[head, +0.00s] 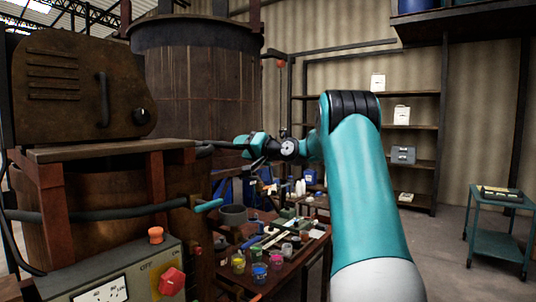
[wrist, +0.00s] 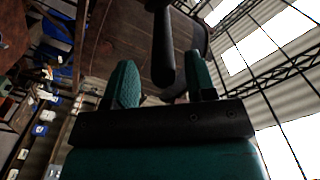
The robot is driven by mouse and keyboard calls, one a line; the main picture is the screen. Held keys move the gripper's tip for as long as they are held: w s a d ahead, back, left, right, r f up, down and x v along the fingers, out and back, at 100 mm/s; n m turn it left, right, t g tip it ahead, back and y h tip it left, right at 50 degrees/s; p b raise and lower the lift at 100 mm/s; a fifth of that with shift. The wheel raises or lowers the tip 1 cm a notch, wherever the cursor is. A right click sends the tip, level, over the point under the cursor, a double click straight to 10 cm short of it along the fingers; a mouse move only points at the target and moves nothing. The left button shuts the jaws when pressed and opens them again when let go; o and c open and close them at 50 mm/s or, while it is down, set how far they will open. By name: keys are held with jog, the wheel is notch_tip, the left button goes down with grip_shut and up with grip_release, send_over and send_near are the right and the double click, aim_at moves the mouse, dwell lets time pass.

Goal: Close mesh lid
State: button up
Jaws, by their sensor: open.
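I cannot clearly pick out a mesh surface. A rusty brown slotted panel (head: 75,85) with an upright dark handle (head: 103,98) stands raised at the left in the head view, above the near vat (head: 105,205). A dark bar (head: 215,145) sticks out to the right beside the vat's top edge. My gripper (head: 248,145) is at that bar's free end. In the wrist view my gripper (wrist: 165,88) is open, and the bar's rounded end (wrist: 163,68) lies between the fingers, with no clear grip on it. Whether the bar belongs to the lid is unclear.
A large vat (head: 200,80) stands behind. A control box (head: 120,275) with a red knob is at the lower left. A table (head: 275,278) with colored jars stands below my arm. Shelves (head: 412,128) and a teal cart (head: 495,225) are at the right, with free floor between.

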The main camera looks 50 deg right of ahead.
jog(key=s+b, duration=0.5)
jog(key=s, duration=1)
jog(key=shift+s+d, duration=0.25)
jog(key=shift+a, duration=0.1)
